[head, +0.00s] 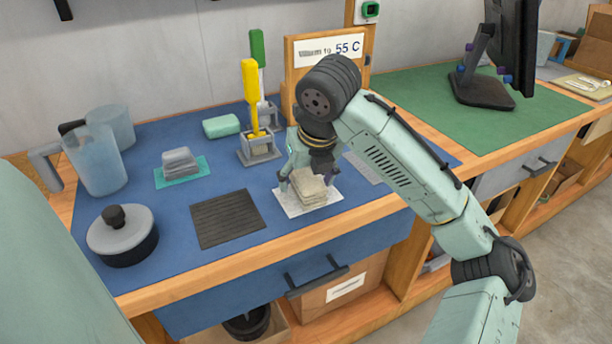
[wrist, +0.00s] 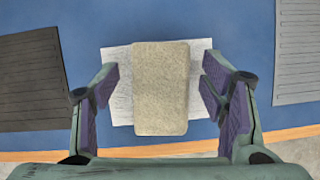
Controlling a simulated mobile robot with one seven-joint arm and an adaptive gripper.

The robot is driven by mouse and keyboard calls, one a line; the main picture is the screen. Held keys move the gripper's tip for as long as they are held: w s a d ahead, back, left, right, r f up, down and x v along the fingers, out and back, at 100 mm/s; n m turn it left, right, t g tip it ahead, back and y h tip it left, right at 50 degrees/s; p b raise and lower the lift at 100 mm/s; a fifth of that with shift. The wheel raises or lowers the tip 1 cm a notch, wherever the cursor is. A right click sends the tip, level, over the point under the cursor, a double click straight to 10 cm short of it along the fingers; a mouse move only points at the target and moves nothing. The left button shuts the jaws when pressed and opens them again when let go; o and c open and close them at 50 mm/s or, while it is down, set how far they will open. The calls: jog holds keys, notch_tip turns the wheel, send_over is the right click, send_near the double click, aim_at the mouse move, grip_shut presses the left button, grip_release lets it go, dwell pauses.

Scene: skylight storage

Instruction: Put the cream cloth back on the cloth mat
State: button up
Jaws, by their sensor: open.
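The cream cloth (head: 308,188) is a folded, layered block. It lies on a white mat (head: 291,205) near the front of the blue work surface. In the wrist view the cloth (wrist: 161,90) sits between my fingers, with the white mat (wrist: 117,85) showing on both sides of it. My gripper (head: 306,182) is directly above and around the cloth, pointing down. In the wrist view my gripper (wrist: 162,95) is open, with a gap between each finger pad and the cloth. The far part of the cloth is partly hidden by my gripper in the head view.
A black ribbed mat (head: 227,218) lies left of the cloth, and a grey mat (head: 369,167) lies right. A lidded pot (head: 122,235), a grey cloth stack (head: 180,162), a jug (head: 95,160) and a yellow-handled brush (head: 251,95) in a holder stand around. The front wooden edge (head: 250,260) is close.

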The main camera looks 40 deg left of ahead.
dwell(0.3)
jog(key=shift+p+v, duration=3.15)
jog(key=shift+v, duration=0.85)
jog(key=v, duration=1.2)
